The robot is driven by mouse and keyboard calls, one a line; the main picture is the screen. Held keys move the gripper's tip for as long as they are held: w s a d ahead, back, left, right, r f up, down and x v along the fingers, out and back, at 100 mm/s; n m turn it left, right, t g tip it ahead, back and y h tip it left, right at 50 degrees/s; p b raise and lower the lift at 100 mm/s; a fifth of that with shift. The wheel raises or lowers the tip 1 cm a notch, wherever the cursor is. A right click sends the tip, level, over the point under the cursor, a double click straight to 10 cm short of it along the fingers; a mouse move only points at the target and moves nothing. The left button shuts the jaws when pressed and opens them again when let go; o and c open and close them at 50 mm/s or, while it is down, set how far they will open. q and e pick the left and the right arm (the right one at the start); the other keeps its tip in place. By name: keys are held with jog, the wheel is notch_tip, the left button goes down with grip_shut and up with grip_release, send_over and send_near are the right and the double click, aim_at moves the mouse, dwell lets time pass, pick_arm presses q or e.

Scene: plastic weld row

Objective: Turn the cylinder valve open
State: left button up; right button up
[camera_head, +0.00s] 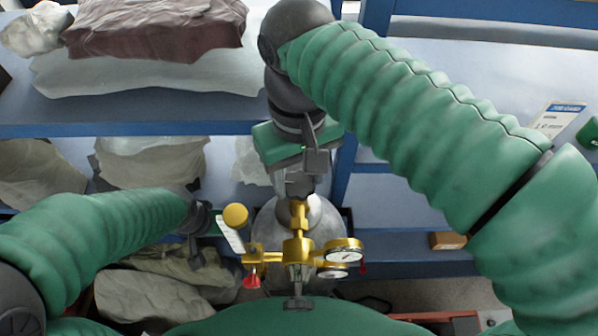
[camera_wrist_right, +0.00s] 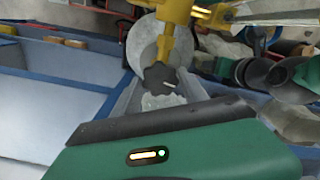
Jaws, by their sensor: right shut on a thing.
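The grey gas cylinder (camera_head: 268,222) stands upright in the middle of the head view, with a brass valve and regulator (camera_head: 298,250) and two round gauges (camera_head: 344,250). The dark valve knob (camera_head: 299,186) is at the top of the brass stem; it also shows in the right wrist view (camera_wrist_right: 160,77). My right gripper (camera_head: 312,172) comes down from above and is shut on the knob, partly covering it. My left gripper (camera_head: 205,238) hangs left of the regulator, apart from the knob; its jaw opening is unclear.
A blue shelf (camera_head: 150,128) with wrapped bundles (camera_head: 150,30) is at the back left. More pale sacks (camera_head: 150,160) lie below it. A yellow round knob (camera_head: 236,216) and a red part (camera_head: 251,281) flank the regulator. A small box (camera_head: 447,240) sits at right.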

jog(key=n, duration=0.3)
jog(key=shift+w+r+n, duration=0.1)
jog(key=shift+r+n, duration=0.1)
jog(key=shift+n, duration=0.1)
jog(key=shift+n+p, duration=0.45)
jog(key=shift+n, duration=1.35)
jog(key=o, duration=1)
jog(key=shift+o, duration=1.4)
jog(key=shift+f, duration=0.1)
jog(key=shift+o, duration=0.4)
jog(key=shift+w+a+f, duration=0.1)
